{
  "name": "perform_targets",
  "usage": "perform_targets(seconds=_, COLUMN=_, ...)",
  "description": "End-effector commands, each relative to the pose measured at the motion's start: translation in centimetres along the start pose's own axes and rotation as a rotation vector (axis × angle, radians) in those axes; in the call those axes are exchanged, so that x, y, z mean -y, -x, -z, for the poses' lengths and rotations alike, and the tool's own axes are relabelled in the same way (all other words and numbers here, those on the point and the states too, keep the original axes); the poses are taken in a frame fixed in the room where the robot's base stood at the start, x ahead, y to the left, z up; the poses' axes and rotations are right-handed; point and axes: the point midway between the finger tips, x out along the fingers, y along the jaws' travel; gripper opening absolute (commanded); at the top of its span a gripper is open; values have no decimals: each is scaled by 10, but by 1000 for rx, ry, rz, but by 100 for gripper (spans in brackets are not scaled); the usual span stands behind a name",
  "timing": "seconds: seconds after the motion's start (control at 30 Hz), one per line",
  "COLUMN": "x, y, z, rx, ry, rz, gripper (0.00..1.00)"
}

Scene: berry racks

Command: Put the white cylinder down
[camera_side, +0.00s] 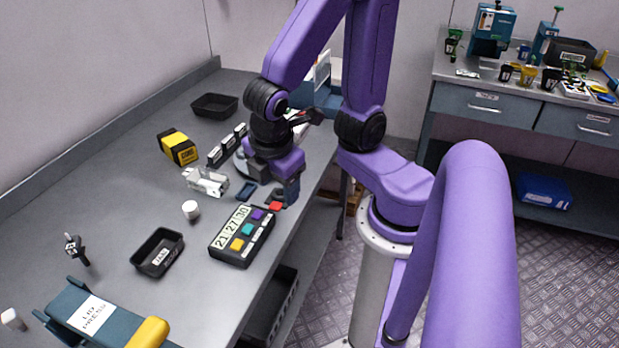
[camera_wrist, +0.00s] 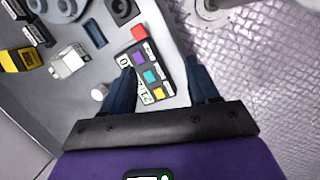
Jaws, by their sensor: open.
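A small white cylinder (camera_side: 191,209) stands on the grey bench, left of the keypad box. It also shows in the wrist view (camera_wrist: 99,92), just left of the left finger. My gripper (camera_side: 288,193) is open and empty near the bench's front edge, to the right of the cylinder and apart from it. In the wrist view, my gripper's (camera_wrist: 163,76) two dark fingers are spread wide, with the keypad box showing between them. A second white piece (camera_side: 12,318), roughly cylindrical, is at the far left edge of the side view.
The keypad box (camera_side: 241,240) with coloured buttons and a red block (camera_side: 275,206) lie near my gripper. A black tray (camera_side: 158,258), a clear holder (camera_side: 207,182) and a yellow-black box (camera_side: 177,147) surround the cylinder. A lid press (camera_side: 90,312) stands in front.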

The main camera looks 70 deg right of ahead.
Motion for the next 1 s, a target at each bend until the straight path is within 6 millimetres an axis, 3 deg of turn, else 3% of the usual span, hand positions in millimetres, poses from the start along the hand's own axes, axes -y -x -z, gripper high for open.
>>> perform_targets(seconds=0.1, x=24, y=12, z=-15, rx=-110, ry=-77, rz=80, gripper=60)
perform_targets(seconds=0.3, x=48, y=25, z=-26, rx=-207, ry=-142, rz=164, gripper=60)
perform_targets(seconds=1.0, x=52, y=27, z=-28, rx=-222, ry=-152, rz=178, gripper=60)
